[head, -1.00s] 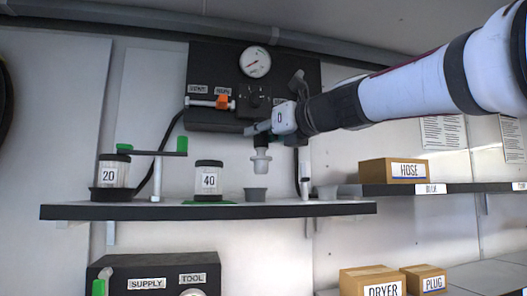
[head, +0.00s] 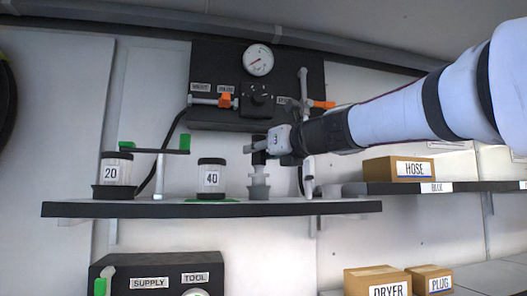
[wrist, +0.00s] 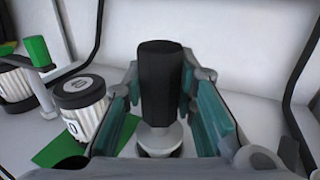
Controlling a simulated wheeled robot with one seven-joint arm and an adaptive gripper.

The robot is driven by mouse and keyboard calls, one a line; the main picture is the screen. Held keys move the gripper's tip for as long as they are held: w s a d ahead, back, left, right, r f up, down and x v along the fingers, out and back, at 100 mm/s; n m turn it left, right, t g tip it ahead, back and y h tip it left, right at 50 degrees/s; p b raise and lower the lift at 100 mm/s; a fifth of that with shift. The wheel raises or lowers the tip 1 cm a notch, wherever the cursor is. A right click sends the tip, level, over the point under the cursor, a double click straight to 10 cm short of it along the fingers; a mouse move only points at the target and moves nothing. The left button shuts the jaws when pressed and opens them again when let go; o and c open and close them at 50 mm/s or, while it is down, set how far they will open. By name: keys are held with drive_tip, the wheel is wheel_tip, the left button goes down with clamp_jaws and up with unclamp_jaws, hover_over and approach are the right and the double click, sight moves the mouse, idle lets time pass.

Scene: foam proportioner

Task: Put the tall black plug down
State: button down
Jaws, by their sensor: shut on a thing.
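The tall black plug (wrist: 160,80) stands upright between the teal finger pads of my gripper (wrist: 163,98), which is shut on it. A pale, flanged lower piece (head: 259,181) shows beneath the plug's black top (head: 259,150) in the head view, and a pale round collar (wrist: 159,138) shows below it in the wrist view. My gripper (head: 267,146) is above the shelf. The pale piece's lower end is at the small grey cup (head: 258,193) on the shelf; I cannot tell whether it is inside the cup or just above it.
On the shelf (head: 150,209), the jar marked 40 (head: 211,178) stands left of the cup on a green mat (wrist: 60,149). The jar marked 20 (head: 115,171) and a green-ended stand (head: 159,172) are farther left. A pale vertical pipe (head: 307,165) is close on the right.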

drive_tip(key=shift+f, duration=0.35)
drive_tip(key=shift+f+b, duration=0.2)
drive_tip(key=shift+b, duration=0.2)
drive_tip(key=c, duration=1.3)
unclamp_jaws()
drive_tip(key=shift+r, duration=0.1)
drive_tip(key=shift+r+p, duration=0.6)
drive_tip(key=b+v, duration=0.2)
drive_tip(key=v, duration=1)
